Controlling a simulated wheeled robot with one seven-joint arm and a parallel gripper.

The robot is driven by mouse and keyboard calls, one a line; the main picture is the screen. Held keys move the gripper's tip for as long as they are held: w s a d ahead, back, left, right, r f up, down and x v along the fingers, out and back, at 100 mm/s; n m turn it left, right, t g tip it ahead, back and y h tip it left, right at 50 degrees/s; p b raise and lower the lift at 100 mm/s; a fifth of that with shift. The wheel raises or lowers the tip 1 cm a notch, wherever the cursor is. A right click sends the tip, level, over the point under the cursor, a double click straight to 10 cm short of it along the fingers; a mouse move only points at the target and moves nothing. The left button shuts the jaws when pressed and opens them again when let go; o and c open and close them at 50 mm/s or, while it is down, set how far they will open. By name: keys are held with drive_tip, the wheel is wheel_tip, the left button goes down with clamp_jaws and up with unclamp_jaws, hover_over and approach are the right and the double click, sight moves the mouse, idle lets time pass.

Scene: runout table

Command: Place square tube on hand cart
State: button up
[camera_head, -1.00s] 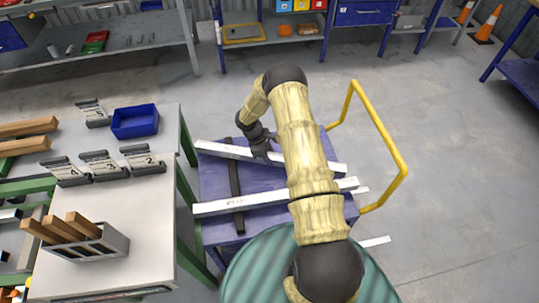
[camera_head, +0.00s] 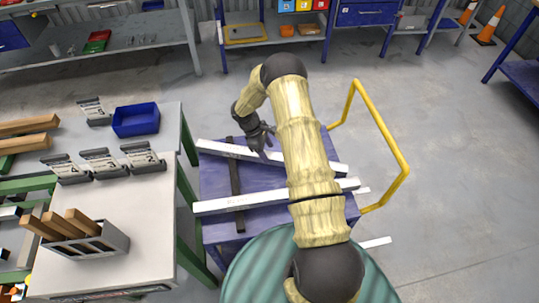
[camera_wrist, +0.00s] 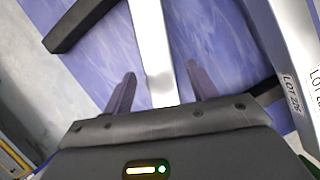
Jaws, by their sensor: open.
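Two white square tubes lie on the hand cart (camera_head: 217,177), which has a blue deck and a yellow handle. The far tube (camera_head: 219,149) lies at a slant; the near tube (camera_head: 240,202) slopes the other way and carries printed lettering. My gripper (camera_head: 262,150) is over the far tube, its fingertips partly hidden by its own body. In the wrist view my gripper (camera_wrist: 160,88) is open, its fingers on either side of the far tube (camera_wrist: 152,50) and apart from it. The near tube (camera_wrist: 295,60) shows at the right with a LOT label.
A dark strip (camera_head: 235,180) crosses the deck beneath the tubes. A grey table (camera_head: 140,215) with a blue bin (camera_head: 136,120) and a rack of wooden pieces stands left of the cart. The yellow handle (camera_head: 403,165) rises at the right.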

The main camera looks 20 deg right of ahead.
drive_tip(key=b+v, duration=0.1)
drive_tip(key=v, duration=0.7)
drive_tip(key=shift+r, duration=0.25)
drive_tip(key=shift+w, duration=0.15)
drive_tip(key=shift+d, duration=0.1)
drive_tip(key=s+a+r+m+t+y, duration=0.2)
drive_tip(key=s+r+m, duration=0.3)
drive_tip(key=s+r, duration=0.4)
drive_tip(key=s+a+r+m+t+y, duration=0.1)
drive_tip(key=s+a+r+m+t, duration=0.2)
drive_tip(key=s+r+m, duration=0.3)
drive_tip(key=s+a+r, duration=0.1)
drive_tip(key=s+r, duration=0.3)
drive_tip(key=s, duration=0.4)
drive_tip(key=shift+s+a+r+y, duration=0.15)
drive_tip(key=shift+s+r+y, duration=0.15)
drive_tip(key=shift+s+y, duration=0.1)
